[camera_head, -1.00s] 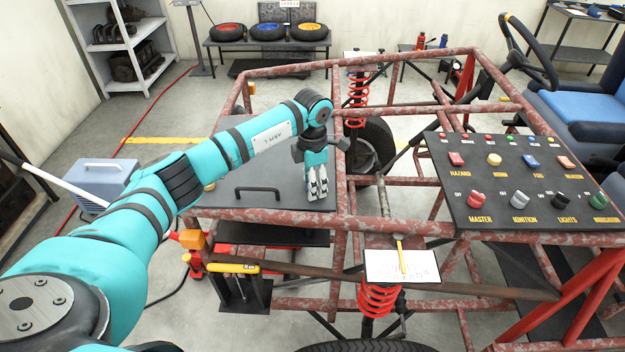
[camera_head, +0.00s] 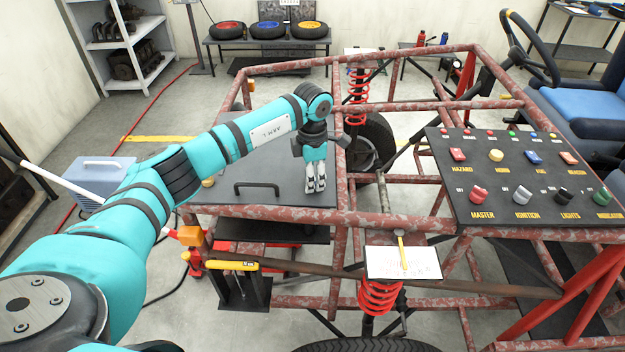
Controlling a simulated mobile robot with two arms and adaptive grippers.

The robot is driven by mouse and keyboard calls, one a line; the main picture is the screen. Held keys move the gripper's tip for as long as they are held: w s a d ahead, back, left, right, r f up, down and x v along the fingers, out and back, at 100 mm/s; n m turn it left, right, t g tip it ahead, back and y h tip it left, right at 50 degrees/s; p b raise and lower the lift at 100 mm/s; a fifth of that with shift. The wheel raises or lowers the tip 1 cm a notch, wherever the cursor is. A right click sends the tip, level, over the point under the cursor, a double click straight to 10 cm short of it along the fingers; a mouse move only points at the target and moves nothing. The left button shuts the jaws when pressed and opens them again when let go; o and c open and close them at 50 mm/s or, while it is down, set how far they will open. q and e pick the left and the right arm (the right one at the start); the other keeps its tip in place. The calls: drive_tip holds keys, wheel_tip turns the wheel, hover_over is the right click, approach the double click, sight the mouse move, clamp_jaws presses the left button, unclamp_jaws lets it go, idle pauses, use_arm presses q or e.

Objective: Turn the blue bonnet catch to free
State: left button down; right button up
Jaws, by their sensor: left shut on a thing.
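The dark bonnet panel (camera_head: 225,160) with a black handle (camera_head: 257,187) lies on the rusty red frame. My left gripper (camera_head: 316,190) points down at the right part of this panel, right of the handle. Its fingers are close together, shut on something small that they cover. The blue bonnet catch does not show apart from them; it appears hidden at the fingertips, so I cannot see which way it is turned. My right gripper is not in view.
A yellow knob (camera_head: 208,182) sits at the panel's left edge, partly behind my left arm. A switch panel (camera_head: 500,180) stands on the right. A white sheet with a yellow pencil-like item (camera_head: 403,263) lies at the front. Frame tubes surround the bonnet.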

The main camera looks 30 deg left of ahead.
use_arm(q)
drive_tip(key=m+b, duration=0.3)
drive_tip(key=shift+f, duration=0.2)
drive_tip(key=m+b, duration=0.3)
drive_tip(key=m, duration=0.2)
drive_tip(key=shift+r, duration=0.1)
drive_tip(key=m+b, duration=0.2)
drive_tip(key=m, duration=0.2)
drive_tip(key=shift+r, duration=0.1)
drive_tip(key=shift+m+b, duration=0.55)
drive_tip(key=shift+m, duration=1.65)
drive_tip(key=shift+r, duration=0.1)
drive_tip(key=c, duration=1)
unclamp_jaws()
